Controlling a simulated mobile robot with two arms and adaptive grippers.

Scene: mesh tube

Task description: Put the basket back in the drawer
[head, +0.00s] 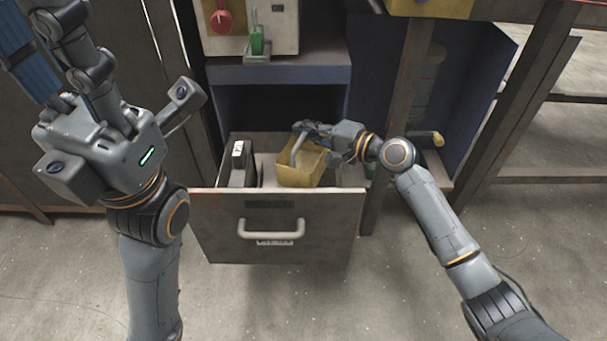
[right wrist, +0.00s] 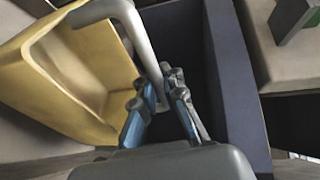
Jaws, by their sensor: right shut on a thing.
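The yellow basket (head: 302,174) is within the outline of the open drawer (head: 225,226), right of its middle. I cannot tell whether it touches the drawer floor. Its grey handle (head: 296,150) stands up. My right gripper (head: 312,129) comes in from the right and is shut on the handle. In the right wrist view the fingers (right wrist: 165,108) are around the lower part of the handle (right wrist: 140,35), with the basket (right wrist: 75,75) at left looking tilted. My left gripper (head: 110,120) is raised close to the camera at left, away from the basket; its fingertips are unclear.
A dark box with a white label (head: 238,165) stands in the left of the drawer. Above is a blue shelf (head: 290,74) carrying a pale machine with a red knob (head: 221,20). A post (head: 395,120) rises right of the drawer. The floor in front is clear.

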